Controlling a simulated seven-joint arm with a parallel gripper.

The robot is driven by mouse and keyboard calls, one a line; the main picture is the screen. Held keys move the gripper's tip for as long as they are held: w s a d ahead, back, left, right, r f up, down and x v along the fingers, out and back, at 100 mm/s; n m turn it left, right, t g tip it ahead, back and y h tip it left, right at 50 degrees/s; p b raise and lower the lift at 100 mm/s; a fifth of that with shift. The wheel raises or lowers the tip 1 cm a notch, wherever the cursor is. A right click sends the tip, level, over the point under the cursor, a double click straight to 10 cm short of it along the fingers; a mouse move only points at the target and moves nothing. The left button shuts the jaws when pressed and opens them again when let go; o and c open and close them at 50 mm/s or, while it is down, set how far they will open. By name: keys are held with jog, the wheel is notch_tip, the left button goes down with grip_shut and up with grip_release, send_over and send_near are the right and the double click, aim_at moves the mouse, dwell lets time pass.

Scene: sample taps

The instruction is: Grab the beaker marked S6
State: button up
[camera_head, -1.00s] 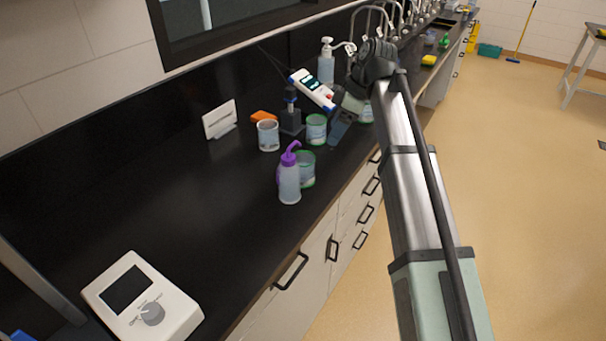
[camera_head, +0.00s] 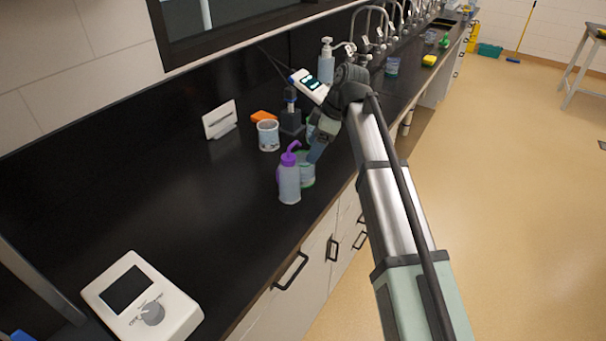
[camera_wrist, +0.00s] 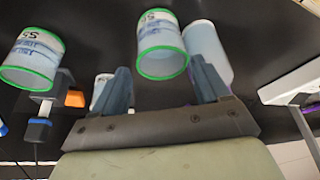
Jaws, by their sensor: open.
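In the head view, a green-rimmed beaker (camera_head: 306,172) stands behind the purple-topped wash bottle (camera_head: 289,182). In the wrist view, this beaker (camera_wrist: 162,48) appears just beyond and between my fingertips. Its label is upside down; it seems to read S6, but I cannot be sure. My gripper (camera_head: 314,153) is open and empty, close beside the beaker and pointing down at a slant; both fingers show in the wrist view (camera_wrist: 160,68). A second green-rimmed beaker (camera_wrist: 30,58) is at the left there, its label looking like S5. In the head view it is partly hidden by my gripper.
A grey-rimmed beaker (camera_head: 268,136), an orange block (camera_head: 263,116), a dark stand (camera_head: 291,120) and a white sign (camera_head: 219,121) stand close by. Another beaker (camera_head: 392,67) is farther back. The counter (camera_head: 170,200) is clear at the left, up to a white device (camera_head: 142,298).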

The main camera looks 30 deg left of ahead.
aim_at(303, 170)
jog(key=shift+x, duration=2.5)
jog(key=c, duration=1.3)
jog(key=shift+o, duration=0.2)
jog(key=shift+r, duration=0.25)
